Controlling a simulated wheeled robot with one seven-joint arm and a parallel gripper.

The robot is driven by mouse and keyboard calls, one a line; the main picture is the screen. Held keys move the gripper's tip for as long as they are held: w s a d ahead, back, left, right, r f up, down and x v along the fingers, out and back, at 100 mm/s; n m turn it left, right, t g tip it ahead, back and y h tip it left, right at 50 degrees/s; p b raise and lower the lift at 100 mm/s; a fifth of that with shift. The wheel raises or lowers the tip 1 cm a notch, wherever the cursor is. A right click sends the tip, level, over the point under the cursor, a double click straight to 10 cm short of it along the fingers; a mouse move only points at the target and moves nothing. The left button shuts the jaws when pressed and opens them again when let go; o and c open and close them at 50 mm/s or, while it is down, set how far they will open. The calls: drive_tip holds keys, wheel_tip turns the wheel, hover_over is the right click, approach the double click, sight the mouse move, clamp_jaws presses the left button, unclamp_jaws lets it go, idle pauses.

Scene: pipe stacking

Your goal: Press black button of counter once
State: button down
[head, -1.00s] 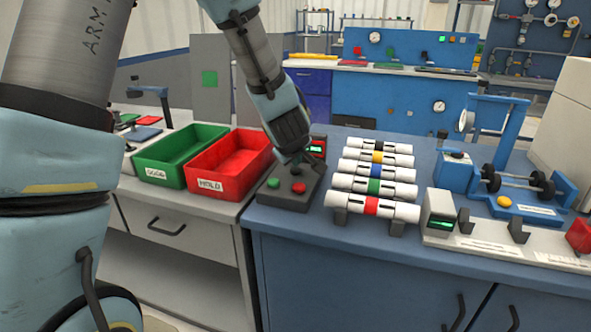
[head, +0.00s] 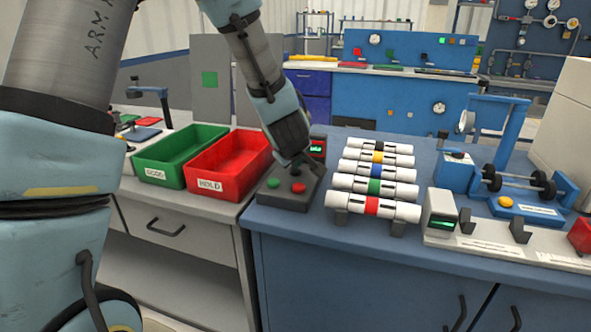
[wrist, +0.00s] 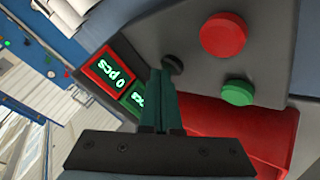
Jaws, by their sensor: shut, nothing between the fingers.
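The counter is a dark grey sloped box (head: 285,199) on the blue bench, with a red button (head: 298,188) and a green button (head: 273,183). In the wrist view its small black button (wrist: 172,64) sits beside the closed fingertips of my gripper (wrist: 162,72); I cannot tell whether they touch it. The red-framed display (wrist: 112,78) reads "0 pcs", and a green-framed display (wrist: 134,98) is partly covered by the fingers. In the head view my gripper (head: 299,160) points down over the back of the counter, shut and empty, and hides the black button.
A red bin (head: 228,188) and a green bin (head: 150,170) stand to the left. A rack of white pipes with coloured bands (head: 372,206) lies close on the right. A white fixture (head: 510,245) and a blue device with rollers (head: 455,172) stand further right.

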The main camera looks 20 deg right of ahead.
sight(296, 173)
drive_tip(key=shift+r, duration=0.1)
drive_tip(key=shift+r+p, duration=0.8)
wheel_tip(296, 173, up, 5)
drive_tip(key=p, duration=0.4)
drive_tip(key=shift+p, duration=0.35)
